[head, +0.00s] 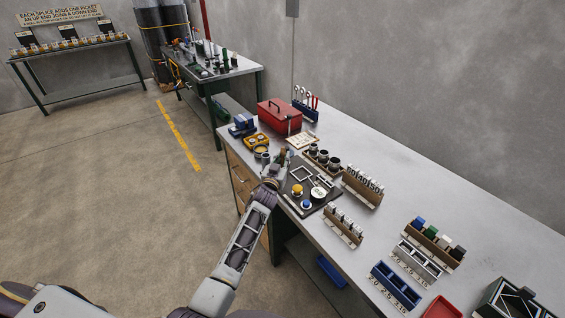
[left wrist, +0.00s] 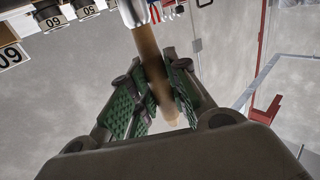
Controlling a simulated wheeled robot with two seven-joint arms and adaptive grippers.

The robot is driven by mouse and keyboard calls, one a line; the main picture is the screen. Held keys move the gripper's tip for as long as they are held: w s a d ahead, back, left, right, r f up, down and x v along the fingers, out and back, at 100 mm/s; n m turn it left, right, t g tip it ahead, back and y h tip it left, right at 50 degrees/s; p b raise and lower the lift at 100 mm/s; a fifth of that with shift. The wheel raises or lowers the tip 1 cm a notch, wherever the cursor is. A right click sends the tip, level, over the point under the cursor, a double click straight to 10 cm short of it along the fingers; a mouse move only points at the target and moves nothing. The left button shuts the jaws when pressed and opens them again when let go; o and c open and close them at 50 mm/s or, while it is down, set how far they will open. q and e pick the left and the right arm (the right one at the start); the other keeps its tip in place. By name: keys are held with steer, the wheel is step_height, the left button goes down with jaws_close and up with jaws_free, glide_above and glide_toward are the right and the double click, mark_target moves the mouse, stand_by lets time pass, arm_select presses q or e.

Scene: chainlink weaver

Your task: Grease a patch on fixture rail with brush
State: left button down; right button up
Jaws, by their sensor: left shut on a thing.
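My left gripper (head: 282,160) is over the near-left part of the long workbench, beside the black mat. In the left wrist view the gripper (left wrist: 155,95) has its green-padded fingers shut on the brush (left wrist: 148,50), gripping its tan wooden handle. A pale metal collar shows at the top edge of that view; the bristles are out of sight. In the head view the brush is too small to make out clearly. I cannot tell for sure which thing is the fixture rail. My right gripper is not in view.
Blue bins (head: 394,286) are at the front. The bench's right back is clear.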

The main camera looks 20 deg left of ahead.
mark_target(282, 152)
arm_select(q)
step_height(282, 152, up, 3)
steer(key=shift+p, duration=0.85)
steer(key=shift+s+r+p, duration=0.1)
steer(key=shift+r+p, duration=0.3)
steer(key=shift+r, duration=0.3)
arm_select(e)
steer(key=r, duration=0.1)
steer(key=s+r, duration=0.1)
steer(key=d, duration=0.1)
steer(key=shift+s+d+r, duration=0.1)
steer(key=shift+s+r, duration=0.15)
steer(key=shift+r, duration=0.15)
arm_select(q)
steer(key=shift+f, duration=0.15)
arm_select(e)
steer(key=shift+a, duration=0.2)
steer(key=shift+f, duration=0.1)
